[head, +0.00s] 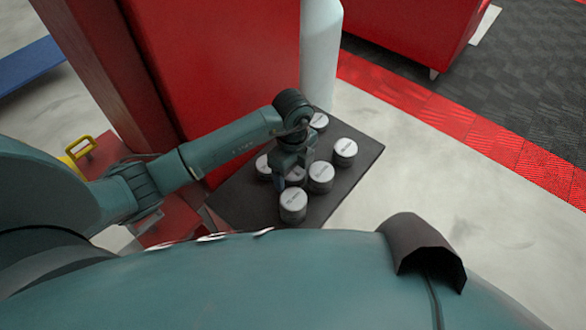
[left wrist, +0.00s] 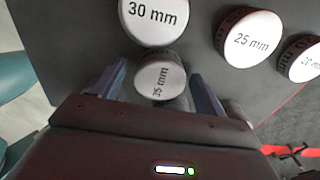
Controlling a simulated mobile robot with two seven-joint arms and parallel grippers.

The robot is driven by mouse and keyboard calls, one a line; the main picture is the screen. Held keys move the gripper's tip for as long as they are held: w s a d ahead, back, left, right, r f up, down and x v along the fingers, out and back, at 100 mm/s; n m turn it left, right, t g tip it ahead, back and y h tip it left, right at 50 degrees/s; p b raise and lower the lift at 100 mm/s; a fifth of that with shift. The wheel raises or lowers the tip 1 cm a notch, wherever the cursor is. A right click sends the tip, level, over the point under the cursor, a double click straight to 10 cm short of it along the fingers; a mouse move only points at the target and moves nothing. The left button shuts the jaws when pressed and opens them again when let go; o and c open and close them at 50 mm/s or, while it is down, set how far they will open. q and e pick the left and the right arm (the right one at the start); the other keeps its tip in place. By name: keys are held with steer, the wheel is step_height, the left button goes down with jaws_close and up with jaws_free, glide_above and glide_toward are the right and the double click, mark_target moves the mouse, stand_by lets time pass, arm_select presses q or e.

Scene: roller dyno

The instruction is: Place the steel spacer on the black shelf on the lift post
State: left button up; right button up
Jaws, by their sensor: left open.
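Several round steel spacers with printed tops stand on the black shelf (head: 362,160) beside the red lift post (head: 225,75). My left gripper (head: 291,180) is open and low over the shelf, among the spacers. In the left wrist view its fingers (left wrist: 160,88) stand on either side of a steel spacer (left wrist: 160,76), whose label seems to read 35 mm. I cannot tell whether either finger touches it. In the head view the gripper partly hides that spacer. My right gripper is not in view.
Close by are spacers marked 30 mm (left wrist: 153,14) and 25 mm (left wrist: 250,38), and another at the right edge (left wrist: 301,60). A white-grey cylinder (head: 320,55) rises behind the shelf. A yellow handle (head: 79,148) is at left.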

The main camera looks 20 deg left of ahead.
arm_select(q)
step_height(320, 180, up, 6)
steer(key=p, duration=0.5)
steer(key=shift+r, duration=0.1)
step_height(320, 180, up, 6)
steer(key=p, duration=0.5)
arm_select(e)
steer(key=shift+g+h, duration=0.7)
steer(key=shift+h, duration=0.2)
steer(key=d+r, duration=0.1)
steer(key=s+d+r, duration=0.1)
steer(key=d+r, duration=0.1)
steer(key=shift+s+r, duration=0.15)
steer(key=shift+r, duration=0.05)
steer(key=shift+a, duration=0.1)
